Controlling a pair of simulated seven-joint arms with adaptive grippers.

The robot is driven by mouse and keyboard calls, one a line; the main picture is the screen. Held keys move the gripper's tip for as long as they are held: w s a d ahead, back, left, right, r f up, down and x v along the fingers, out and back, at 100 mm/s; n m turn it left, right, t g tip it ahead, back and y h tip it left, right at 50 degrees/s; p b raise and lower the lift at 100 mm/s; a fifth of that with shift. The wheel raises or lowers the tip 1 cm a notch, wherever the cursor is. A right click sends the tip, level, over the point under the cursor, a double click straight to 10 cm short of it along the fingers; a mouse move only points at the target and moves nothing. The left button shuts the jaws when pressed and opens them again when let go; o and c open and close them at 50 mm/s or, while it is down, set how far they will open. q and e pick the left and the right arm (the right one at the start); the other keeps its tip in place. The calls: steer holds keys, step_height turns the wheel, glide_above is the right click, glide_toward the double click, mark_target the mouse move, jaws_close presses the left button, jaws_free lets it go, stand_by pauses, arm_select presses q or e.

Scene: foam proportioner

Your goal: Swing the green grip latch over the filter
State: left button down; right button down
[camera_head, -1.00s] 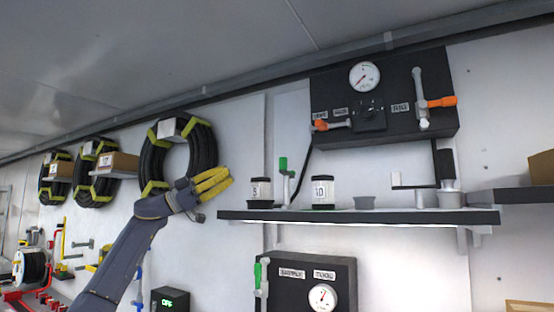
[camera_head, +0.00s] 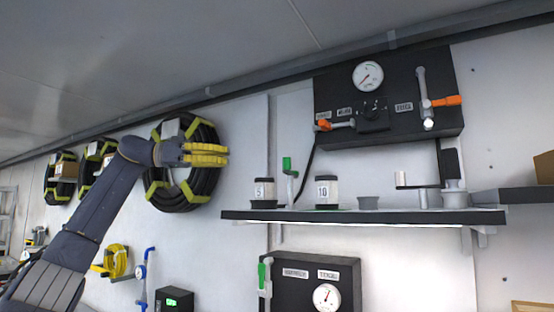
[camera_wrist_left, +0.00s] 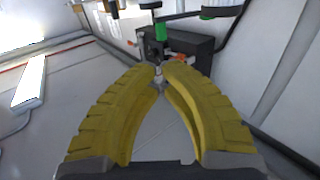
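The latch with the green grip (camera_head: 287,165) stands upright on a grey post at the left part of the wall shelf. A filter jar marked 5 (camera_head: 263,191) is just left of it, and a jar marked 10 (camera_head: 326,191) is to its right. My left gripper (camera_head: 227,154) has yellow fingers and is left of and slightly above the latch, apart from it, in front of a coiled hose. In the left wrist view a green grip (camera_wrist_left: 160,32) shows beyond the fingertips. The fingertips are close together and hold nothing that I can see. My right gripper is not in view.
The shelf (camera_head: 360,217) carries a grey cup (camera_head: 368,202) and a second lever post (camera_head: 415,182). A black gauge panel (camera_head: 440,95) with orange handles hangs above. A lower panel (camera_head: 310,275) has another green handle (camera_head: 262,275). A coiled hose (camera_head: 200,185) hangs behind my gripper.

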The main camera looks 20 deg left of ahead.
arm_select(q)
steer(key=x, duration=1.4)
stand_by(0.5)
